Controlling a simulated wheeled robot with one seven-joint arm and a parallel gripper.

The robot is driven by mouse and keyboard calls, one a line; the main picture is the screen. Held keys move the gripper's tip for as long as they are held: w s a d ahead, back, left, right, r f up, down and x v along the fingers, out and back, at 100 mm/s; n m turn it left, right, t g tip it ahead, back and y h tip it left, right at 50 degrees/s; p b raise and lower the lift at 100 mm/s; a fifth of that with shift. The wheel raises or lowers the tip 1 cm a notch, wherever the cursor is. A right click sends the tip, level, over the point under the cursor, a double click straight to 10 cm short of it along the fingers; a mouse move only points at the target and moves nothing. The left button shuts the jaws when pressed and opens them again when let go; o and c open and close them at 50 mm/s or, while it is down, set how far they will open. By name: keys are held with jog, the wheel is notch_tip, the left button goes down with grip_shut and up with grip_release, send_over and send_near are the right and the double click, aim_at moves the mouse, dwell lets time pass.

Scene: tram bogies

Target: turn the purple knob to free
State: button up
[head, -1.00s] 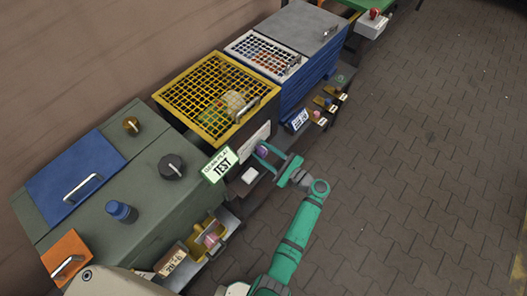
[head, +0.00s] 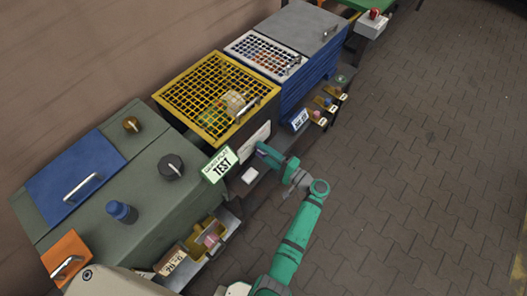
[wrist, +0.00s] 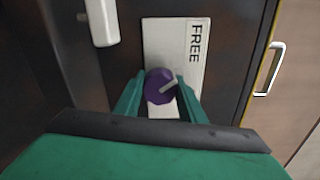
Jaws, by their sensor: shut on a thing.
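The purple knob (wrist: 155,86) sits on a white plate (wrist: 172,45) in the wrist view. The word FREE is printed along the plate's upper right part. The knob's pale pointer line slants to the upper right. My gripper (wrist: 158,92) is shut on the knob, one green finger on each side. In the head view my gripper (head: 262,152) is at the front of the yellow-grid cabinet, and it hides most of the knob there.
The yellow-grid cabinet (head: 187,91) is behind my gripper. A green cabinet (head: 142,190) with a blue knob and black dial is at the left, with a TEST sign (head: 219,165) beside it. Small labelled knobs line the blue cabinet's front. Open paved floor (head: 420,170) lies right.

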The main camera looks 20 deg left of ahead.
jog(key=shift+n, duration=0.5)
jog(key=shift+d, duration=0.1)
jog(key=o, duration=1)
jog(key=shift+o, duration=0.2)
jog(key=v, duration=1)
jog(key=shift+s+d, duration=0.2)
jog(key=shift+d, duration=0.15)
